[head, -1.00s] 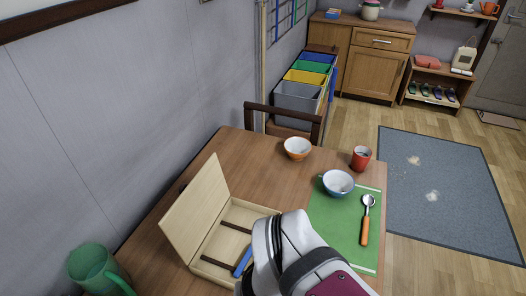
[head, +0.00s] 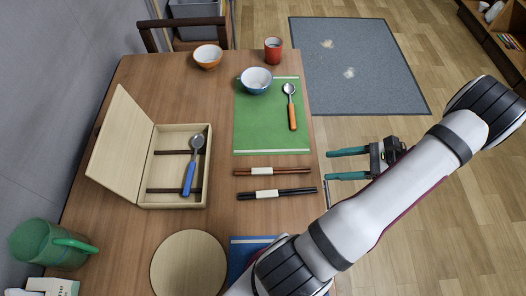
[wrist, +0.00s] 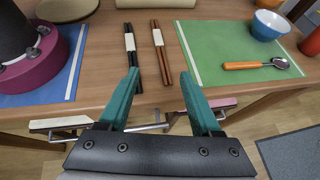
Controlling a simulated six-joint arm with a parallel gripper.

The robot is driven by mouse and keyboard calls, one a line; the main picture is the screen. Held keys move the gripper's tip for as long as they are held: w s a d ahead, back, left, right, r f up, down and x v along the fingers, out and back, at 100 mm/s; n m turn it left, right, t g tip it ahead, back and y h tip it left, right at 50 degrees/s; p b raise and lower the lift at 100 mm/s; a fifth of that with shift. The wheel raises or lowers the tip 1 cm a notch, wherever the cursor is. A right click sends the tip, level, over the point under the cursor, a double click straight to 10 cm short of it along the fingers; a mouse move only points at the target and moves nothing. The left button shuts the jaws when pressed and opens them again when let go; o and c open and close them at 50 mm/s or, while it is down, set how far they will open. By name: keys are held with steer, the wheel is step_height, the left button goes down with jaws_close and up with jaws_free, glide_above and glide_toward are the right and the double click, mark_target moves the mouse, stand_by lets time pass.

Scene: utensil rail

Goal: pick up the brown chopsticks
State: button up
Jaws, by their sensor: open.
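The brown chopsticks (head: 281,171) lie as a pair on the wooden table just below the green placemat, with a pale paper band around them. In the wrist view the brown chopsticks (wrist: 161,52) stretch away from me, beyond and between my fingertips. A black pair of chopsticks (head: 279,193), also banded, lies parallel and close beside them; it also shows in the wrist view (wrist: 132,58). My gripper (head: 347,164) has teal fingers that are apart and empty, off the table's right edge. In the wrist view my gripper (wrist: 160,78) is open and touches neither pair.
The green placemat (head: 257,138) holds a blue bowl (head: 257,79) and an orange-handled spoon (head: 291,107). An open wooden box (head: 206,176) with a blue-handled spoon (head: 193,165) stands left. A round board (head: 188,263) and blue mat (head: 240,258) lie nearer. An orange bowl (head: 208,56) and red cup (head: 273,50) stand far.

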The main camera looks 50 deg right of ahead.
mark_target(274, 170)
steer(key=x, duration=1.5)
steer(key=shift+w+a+r, duration=0.1)
jaws_close()
